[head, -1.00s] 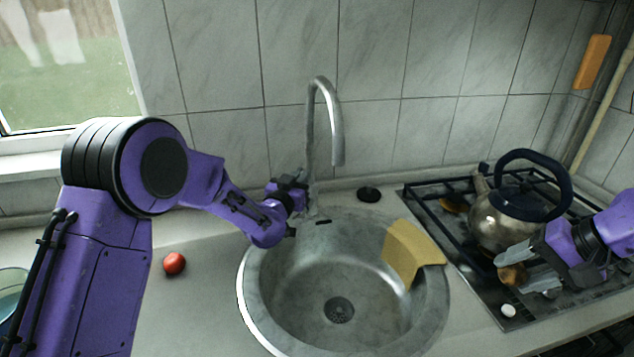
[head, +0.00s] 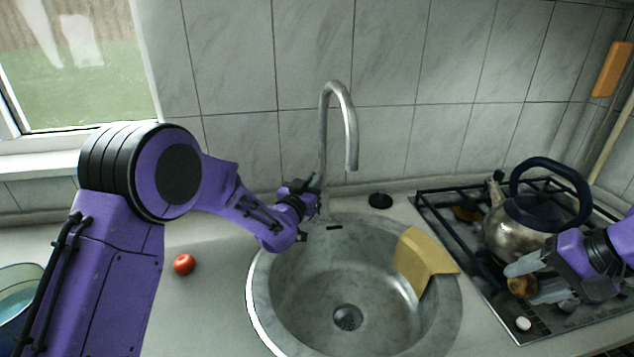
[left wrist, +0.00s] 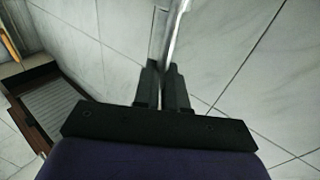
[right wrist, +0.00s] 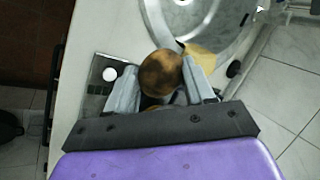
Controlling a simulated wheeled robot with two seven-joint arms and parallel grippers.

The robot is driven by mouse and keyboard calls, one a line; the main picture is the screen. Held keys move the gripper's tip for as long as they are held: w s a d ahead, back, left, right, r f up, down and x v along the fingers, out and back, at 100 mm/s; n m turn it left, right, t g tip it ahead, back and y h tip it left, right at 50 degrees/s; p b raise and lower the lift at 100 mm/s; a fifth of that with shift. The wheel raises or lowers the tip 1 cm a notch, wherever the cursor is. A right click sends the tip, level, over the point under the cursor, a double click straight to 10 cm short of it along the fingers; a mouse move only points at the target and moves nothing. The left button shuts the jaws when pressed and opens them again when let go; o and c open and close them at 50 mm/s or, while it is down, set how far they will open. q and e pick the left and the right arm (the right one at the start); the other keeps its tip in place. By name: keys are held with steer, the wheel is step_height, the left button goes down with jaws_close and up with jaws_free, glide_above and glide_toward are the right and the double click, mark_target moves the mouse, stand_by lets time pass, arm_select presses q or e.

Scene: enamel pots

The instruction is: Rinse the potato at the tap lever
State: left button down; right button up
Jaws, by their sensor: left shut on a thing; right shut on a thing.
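The potato (right wrist: 161,72) is brown and sits between the fingers of my right gripper (right wrist: 165,88), which is shut on it. In the head view the potato (head: 518,287) is held over the front left part of the stove, right of the sink. The grey curved tap (head: 340,120) rises behind the sink. My left gripper (head: 312,192) is at the base of the tap, shut on the tap lever, which is mostly hidden by the fingers. In the left wrist view the left fingers (left wrist: 162,90) close around a thin metal part. No water stream is visible.
The round metal sink (head: 345,270) lies in the middle, with a yellow cloth (head: 424,262) over its right rim. A kettle (head: 512,222) stands on the stove.

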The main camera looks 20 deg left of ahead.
arm_select(q)
steer(key=c, duration=1.2)
jaws_free()
steer(key=shift+f, duration=0.1)
steer(key=shift+c, duration=0.2)
steer(key=shift+w, duration=0.2)
arm_select(e)
steer(key=shift+w+f, duration=0.1)
steer(key=shift+w, duration=0.1)
